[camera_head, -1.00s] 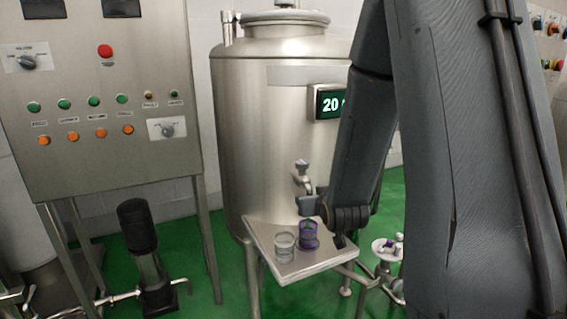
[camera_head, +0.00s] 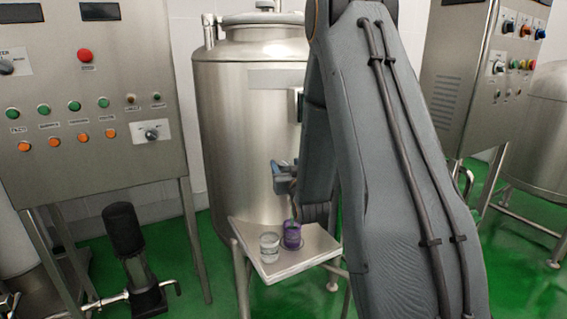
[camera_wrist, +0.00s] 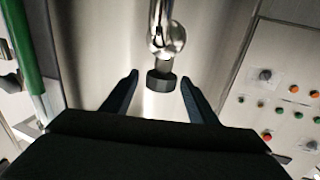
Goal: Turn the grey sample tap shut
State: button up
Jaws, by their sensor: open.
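The sample tap (camera_wrist: 168,38) sticks out from the steel tank wall, with a shiny metal spout and a dark grey handle (camera_wrist: 160,81). In the wrist view the handle lies between my two finger tips, with a gap on each side. My gripper (camera_wrist: 160,77) is open and holds nothing. In the head view my gripper (camera_head: 283,176) is at the tank front and hides most of the tap. I cannot tell there whether a finger touches it.
A small steel shelf (camera_head: 303,258) below the gripper carries a clear jar (camera_head: 270,248) and a purple jar (camera_head: 291,236). A control panel (camera_head: 75,150) stands left of the tank (camera_head: 240,130). Another cabinet (camera_head: 470,75) is at the right.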

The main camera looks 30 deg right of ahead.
jog(key=shift+w+d, duration=0.1)
jog(key=shift+w, duration=0.4)
jog(key=c, duration=1.1)
jog(key=shift+o, duration=0.2)
